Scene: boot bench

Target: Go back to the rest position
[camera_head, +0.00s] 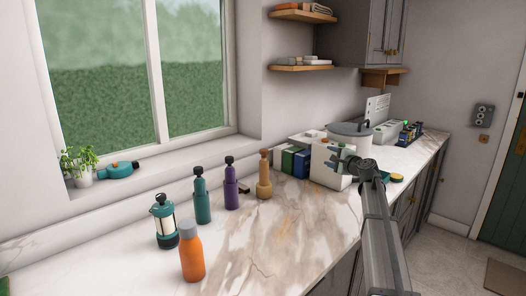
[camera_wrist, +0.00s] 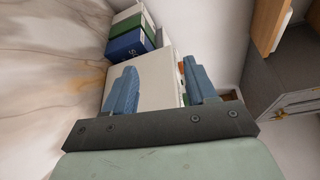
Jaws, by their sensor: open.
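My gripper (camera_head: 331,158) is at the end of my outstretched arm, over the far half of the marble counter (camera_head: 285,225). It also shows in the wrist view (camera_wrist: 160,72), where its two blue fingers stand wide apart. Between them I see the pale face of a white box-like container (camera_wrist: 152,88), which also shows in the head view (camera_head: 322,178). No object appears held between the fingers. Whether the fingers touch the container, I cannot tell.
Green and blue boxes (camera_wrist: 130,38) stand beside the container. Wooden shelves (camera_head: 300,67) and a cabinet (camera_head: 365,30) hang above.

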